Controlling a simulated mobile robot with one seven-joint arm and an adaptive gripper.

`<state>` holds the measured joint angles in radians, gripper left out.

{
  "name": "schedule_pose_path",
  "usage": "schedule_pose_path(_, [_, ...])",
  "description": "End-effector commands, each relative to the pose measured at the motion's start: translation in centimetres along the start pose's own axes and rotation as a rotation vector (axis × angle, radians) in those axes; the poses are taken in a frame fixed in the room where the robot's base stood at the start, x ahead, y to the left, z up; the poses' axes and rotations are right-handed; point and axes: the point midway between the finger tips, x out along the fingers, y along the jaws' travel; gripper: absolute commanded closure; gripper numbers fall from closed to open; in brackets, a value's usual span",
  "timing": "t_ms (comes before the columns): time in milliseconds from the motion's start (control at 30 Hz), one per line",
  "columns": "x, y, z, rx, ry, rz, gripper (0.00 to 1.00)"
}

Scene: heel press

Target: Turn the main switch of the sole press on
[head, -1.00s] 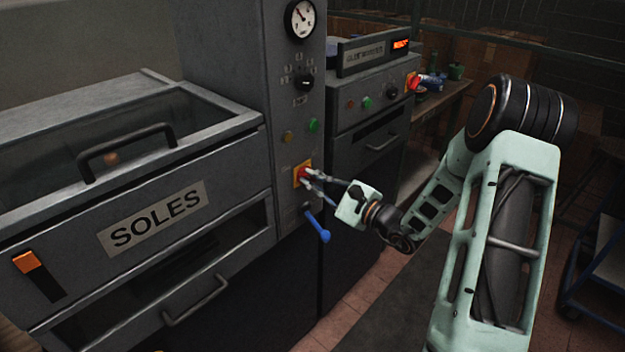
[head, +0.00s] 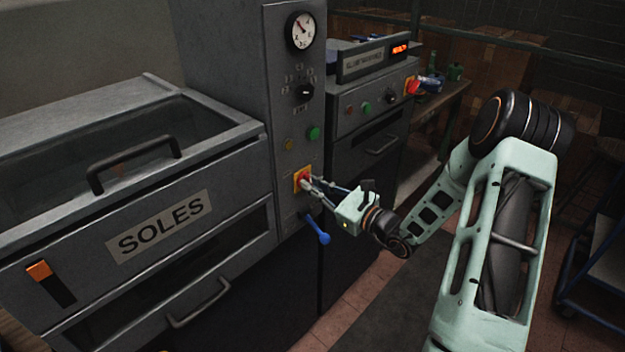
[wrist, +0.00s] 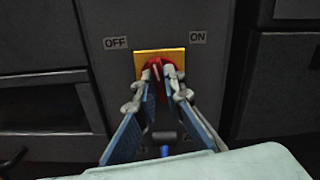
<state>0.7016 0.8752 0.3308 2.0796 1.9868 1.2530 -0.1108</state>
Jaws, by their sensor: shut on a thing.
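The sole press (head: 130,220), labelled SOLES, has a control column with a red main switch on a yellow plate (head: 297,173). In the wrist view the red switch knob (wrist: 156,66) sits between OFF on the left (wrist: 115,43) and ON on the right (wrist: 197,38). Its pale pointer mark leans slightly left of upright. My gripper (head: 309,184) is shut on the red knob, one fingertip on each side; the fingers (wrist: 158,80) hide part of it.
A blue-handled lever (head: 318,232) hangs just below the switch. Green (head: 313,133) and amber (head: 290,144) buttons, a black selector (head: 304,92) and a gauge (head: 301,31) are above. A second machine (head: 365,125) with its own red switch stands to the right.

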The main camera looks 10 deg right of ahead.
Motion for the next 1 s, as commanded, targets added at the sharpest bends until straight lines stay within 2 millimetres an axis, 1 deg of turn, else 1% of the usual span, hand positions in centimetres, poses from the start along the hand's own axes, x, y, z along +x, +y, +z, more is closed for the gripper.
schedule_pose_path(100, [-0.03, -0.05, 0.27, 0.115, 0.001, 0.0, 1.0])
schedule_pose_path(600, [-0.09, -0.14, 0.22, 0.587, 0.002, -0.001, 1.0])
schedule_pose_path(800, [-0.05, -0.14, 0.18, 0.754, 0.0, -0.001, 1.0])
schedule_pose_path(1000, [-0.07, -0.12, 0.04, 0.881, 0.002, -0.001, 1.0])
